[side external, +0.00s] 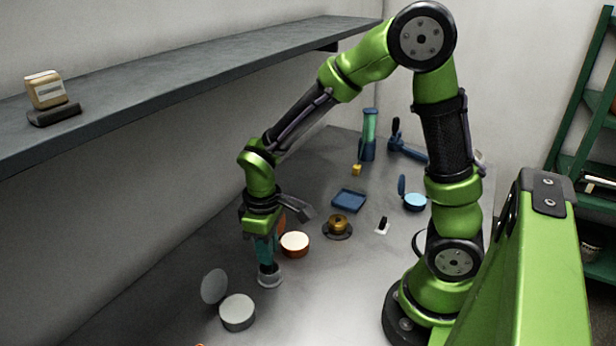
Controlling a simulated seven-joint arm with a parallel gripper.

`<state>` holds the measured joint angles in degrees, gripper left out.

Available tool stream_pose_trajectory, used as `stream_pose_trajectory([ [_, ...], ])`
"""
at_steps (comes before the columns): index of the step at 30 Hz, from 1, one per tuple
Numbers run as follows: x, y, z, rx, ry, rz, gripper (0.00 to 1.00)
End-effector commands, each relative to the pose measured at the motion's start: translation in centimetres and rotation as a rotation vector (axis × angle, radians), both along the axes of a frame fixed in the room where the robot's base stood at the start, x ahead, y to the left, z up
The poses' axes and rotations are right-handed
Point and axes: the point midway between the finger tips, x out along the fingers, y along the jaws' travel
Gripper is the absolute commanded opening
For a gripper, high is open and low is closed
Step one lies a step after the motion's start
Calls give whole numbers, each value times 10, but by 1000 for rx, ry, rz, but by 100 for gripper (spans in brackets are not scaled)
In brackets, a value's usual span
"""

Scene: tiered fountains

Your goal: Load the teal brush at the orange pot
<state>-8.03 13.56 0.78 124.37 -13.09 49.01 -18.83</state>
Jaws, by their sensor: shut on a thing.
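My gripper (262,236) points down and is shut on the teal brush (265,250). The brush is upright, with its dark lower end at a small pale grey round piece (270,280) on the table; I cannot tell whether it touches or stands in it. The orange pot (295,244) is open, with a pale top, just right of the brush. An orange lid (280,222) shows partly behind my gripper. The brush's upper part is hidden by the gripper.
An open grey pot (237,312) stands in front, left of centre. An open blue pot (415,202), a blue tray (349,200), a brass piece on a dark base (338,226) and a small black-and-white item (382,226) lie to the right. A shelf (180,75) overhangs the back left.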

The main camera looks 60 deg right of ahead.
Motion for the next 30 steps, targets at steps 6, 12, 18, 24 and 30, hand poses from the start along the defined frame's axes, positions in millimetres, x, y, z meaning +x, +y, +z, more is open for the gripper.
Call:
stream_pose_trajectory([
  [6, 1, 0, 40, 1, -8, -1, 0],
  [12, 1, 0, 77, 1, -6, 0, 0],
  [18, 3, -28, 93, -1, 2, -79, 0],
  [24, 1, -88, 89, 1, 5, -125, 0],
  [30, 0, -106, 86, 1, 0, -18, 0],
])
